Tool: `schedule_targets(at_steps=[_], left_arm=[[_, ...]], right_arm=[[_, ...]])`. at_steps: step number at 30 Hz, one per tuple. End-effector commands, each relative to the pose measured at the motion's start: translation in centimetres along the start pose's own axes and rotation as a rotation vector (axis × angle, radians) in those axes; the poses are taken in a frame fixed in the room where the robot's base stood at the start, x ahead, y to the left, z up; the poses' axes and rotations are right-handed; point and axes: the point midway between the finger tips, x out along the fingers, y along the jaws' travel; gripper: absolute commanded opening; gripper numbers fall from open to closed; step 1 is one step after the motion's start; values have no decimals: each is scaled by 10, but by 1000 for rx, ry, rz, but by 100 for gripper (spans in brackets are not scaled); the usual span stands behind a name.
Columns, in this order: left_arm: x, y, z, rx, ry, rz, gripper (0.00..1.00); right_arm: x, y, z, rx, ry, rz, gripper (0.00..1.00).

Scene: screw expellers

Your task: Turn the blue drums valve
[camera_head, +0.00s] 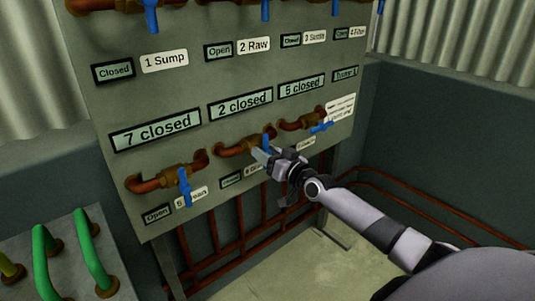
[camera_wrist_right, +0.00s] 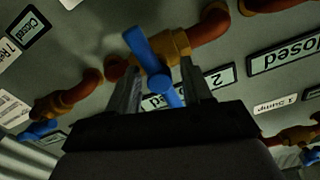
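The panel's lower row has three valves with blue handles on copper pipes: a left valve (camera_head: 184,186), a middle valve (camera_head: 265,142) and a right valve (camera_head: 321,127). I cannot read which label says drums; the labels under the middle valve are partly hidden by my arm. My right gripper (camera_head: 262,156) is at the middle valve. In the right wrist view its two fingers stand apart on either side of a blue handle (camera_wrist_right: 150,58), whose bar passes between them. I see no clear grip on it. My left gripper is not in view.
The grey-green panel (camera_head: 240,75) has an upper row of blue-handled valves and labels reading open or closed. Green pipes (camera_head: 42,248) rise from a box at lower left. Red-brown pipes run below the panel and along the right wall. The floor in front is clear.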

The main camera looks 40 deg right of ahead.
Motion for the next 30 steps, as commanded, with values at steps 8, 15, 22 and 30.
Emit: schedule_targets(at_steps=[8, 15, 22, 30], left_arm=[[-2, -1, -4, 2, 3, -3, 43], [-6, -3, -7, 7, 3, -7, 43], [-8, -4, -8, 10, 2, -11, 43], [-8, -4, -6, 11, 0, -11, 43]], right_arm=[[-10, 0, 0, -2, -2, 1, 50], [-39, 0, 0, -2, -3, 0, 50], [-62, 0, 0, -1, -1, 0, 50], [-71, 0, 0, -1, 1, 0, 50]])
